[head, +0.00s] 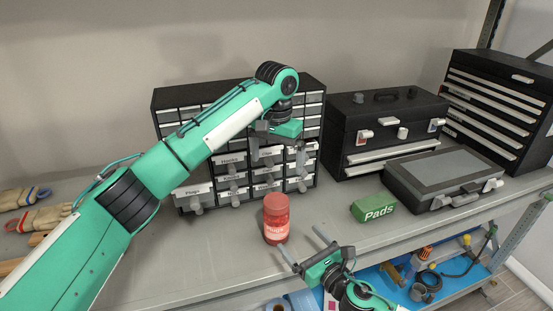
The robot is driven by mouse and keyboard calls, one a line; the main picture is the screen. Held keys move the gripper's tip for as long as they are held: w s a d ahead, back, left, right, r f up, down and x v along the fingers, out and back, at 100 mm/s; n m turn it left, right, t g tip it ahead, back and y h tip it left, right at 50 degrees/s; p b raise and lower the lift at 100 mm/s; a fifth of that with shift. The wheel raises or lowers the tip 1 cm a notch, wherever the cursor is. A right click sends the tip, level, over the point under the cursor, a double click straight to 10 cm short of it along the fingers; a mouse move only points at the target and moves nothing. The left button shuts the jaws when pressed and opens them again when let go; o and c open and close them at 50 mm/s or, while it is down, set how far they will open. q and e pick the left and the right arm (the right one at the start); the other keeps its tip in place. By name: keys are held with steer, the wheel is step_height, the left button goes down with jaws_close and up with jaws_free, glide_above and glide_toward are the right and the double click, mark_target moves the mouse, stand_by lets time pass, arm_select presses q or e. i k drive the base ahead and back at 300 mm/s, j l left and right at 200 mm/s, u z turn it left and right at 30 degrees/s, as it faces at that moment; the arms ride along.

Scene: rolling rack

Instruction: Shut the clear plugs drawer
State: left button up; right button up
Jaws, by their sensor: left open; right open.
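The small-parts cabinet (318,92) stands on the bench with rows of clear drawers with labels and pull knobs. The clear drawer labelled Plugs (193,191) is at the lower left of the cabinet. It sticks out further than the drawers beside it. My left gripper (278,157) is open in front of the right half of the cabinet, to the right of the Plugs drawer, and hides some drawers. My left arm hides part of the upper left drawers. My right gripper (305,246) is open and empty near the bench's front edge, well away from the cabinet.
A red jar (276,218) stands in front of the cabinet. A green Pads box (373,208), a grey case (440,178), a black toolbox (388,132) and a black drawer chest (500,105) are to the right. Gloves (38,217) lie at the far left.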

mark_target(196, 189)
steer(key=k+l, duration=0.8)
